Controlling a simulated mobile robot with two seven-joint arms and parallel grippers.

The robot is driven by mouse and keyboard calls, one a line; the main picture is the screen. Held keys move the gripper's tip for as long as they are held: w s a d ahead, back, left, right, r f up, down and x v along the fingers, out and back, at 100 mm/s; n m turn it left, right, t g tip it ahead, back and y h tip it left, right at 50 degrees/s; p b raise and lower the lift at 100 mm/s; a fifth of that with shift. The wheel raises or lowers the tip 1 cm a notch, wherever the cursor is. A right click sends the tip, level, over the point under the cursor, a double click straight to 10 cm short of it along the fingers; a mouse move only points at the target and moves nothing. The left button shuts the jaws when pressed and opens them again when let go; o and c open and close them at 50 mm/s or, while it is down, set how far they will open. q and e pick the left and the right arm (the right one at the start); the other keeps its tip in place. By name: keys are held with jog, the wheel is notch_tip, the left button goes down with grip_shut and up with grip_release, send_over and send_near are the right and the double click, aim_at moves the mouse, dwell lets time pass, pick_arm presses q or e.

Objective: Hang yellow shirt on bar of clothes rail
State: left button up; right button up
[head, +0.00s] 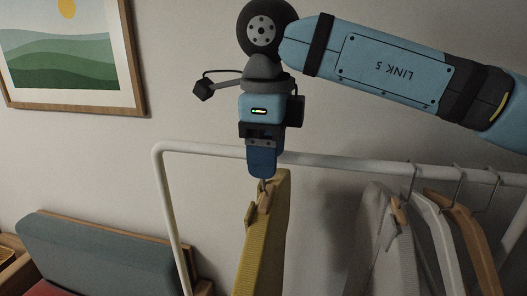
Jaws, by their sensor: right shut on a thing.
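The yellow shirt (262,245) hangs below my right gripper (262,178), seen nearly edge-on, on a hanger with wooden parts (265,203) at its top. My right gripper is shut on the top of this hanger, at the hook, which the fingers mostly hide. The white bar (330,162) of the clothes rail runs across the view just behind or beside the gripper's fingers. I cannot tell whether the hook touches the bar. My left gripper is not in view.
A grey garment (378,240), a white hanger (437,240) and a wooden hanger (475,235) hang on the bar at the right. The bar's left stretch is clear. A grey-blue seat back (90,255) stands at lower left. A framed picture (70,55) is on the wall.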

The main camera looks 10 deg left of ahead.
jog(key=shift+w+r+p, duration=0.1)
jog(key=shift+w+p, duration=1.2)
jog(key=shift+w, duration=1.65)
jog(key=shift+s+f+b, duration=0.1)
jog(key=shift+f+b, duration=0.65)
jog(key=shift+f, duration=0.1)
jog(key=shift+f+b, duration=0.4)
jog(key=shift+f, duration=0.2)
